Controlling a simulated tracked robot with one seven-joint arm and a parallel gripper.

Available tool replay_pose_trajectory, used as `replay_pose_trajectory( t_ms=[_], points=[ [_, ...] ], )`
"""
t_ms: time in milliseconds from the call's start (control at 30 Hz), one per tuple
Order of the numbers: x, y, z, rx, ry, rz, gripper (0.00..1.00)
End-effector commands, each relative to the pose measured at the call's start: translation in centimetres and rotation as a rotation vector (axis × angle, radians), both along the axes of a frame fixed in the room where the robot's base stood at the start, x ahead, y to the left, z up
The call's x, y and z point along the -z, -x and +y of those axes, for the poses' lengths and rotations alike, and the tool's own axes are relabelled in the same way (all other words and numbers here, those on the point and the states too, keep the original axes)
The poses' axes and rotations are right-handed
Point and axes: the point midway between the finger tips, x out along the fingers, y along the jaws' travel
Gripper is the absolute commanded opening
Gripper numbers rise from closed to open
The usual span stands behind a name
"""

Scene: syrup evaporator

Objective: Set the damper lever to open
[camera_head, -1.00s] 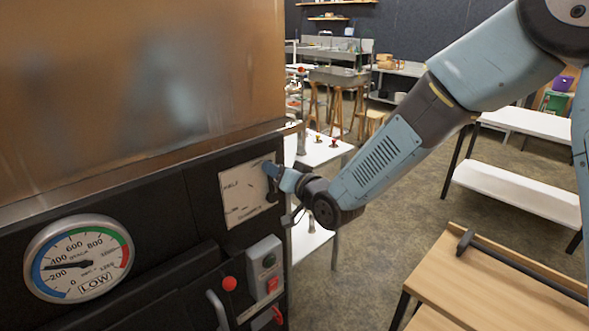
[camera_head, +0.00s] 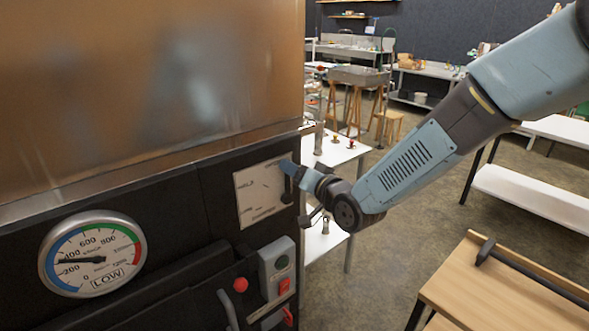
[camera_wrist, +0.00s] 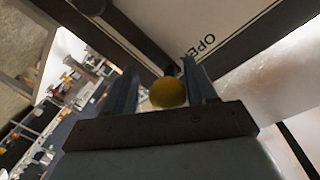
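The damper plate (camera_head: 258,194), a pale panel with printed lettering, is on the dark front of the evaporator. In the wrist view the plate (camera_wrist: 190,18) shows the word OPEN close to the gripper. A yellow ball knob (camera_wrist: 168,93), seemingly the lever's end, sits between my two fingers. A finger stands on each side of it, with a visible gap on the left. My gripper (camera_head: 287,167) is at the plate's upper right edge in the head view; its fingers (camera_wrist: 164,85) are apart. The lever's shaft is mostly hidden.
A round gauge (camera_head: 92,254) marked LOW is at lower left. A grey switch box (camera_head: 277,270), a red knob (camera_head: 240,285) and a metal handle (camera_head: 228,308) lie below the plate. A wooden table (camera_head: 490,285) stands at right. Open floor lies between.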

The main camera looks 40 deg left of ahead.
Motion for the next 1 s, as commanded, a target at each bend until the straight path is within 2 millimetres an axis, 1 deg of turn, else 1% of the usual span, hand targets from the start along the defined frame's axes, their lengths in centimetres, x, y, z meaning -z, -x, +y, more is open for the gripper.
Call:
replay_pose_trajectory(
  t_ms=[300,367,467,567,800,1000],
  points=[
    [-0.1,0.1,-0.1,-0.002,-0.002,-0.003,0.60],
    [-0.1,0.2,-0.3,-0.003,-0.003,-0.003,0.60],
    [-0.3,0.4,-1.2,-0.002,-0.003,-0.003,0.60],
    [-0.3,0.8,-2.6,-0.001,-0.001,-0.003,0.60],
    [-0.7,2.0,-7.3,-0.001,-0.002,-0.004,0.60],
    [-0.9,3.0,-10.7,0.000,-0.003,-0.004,0.60]
  ],
)
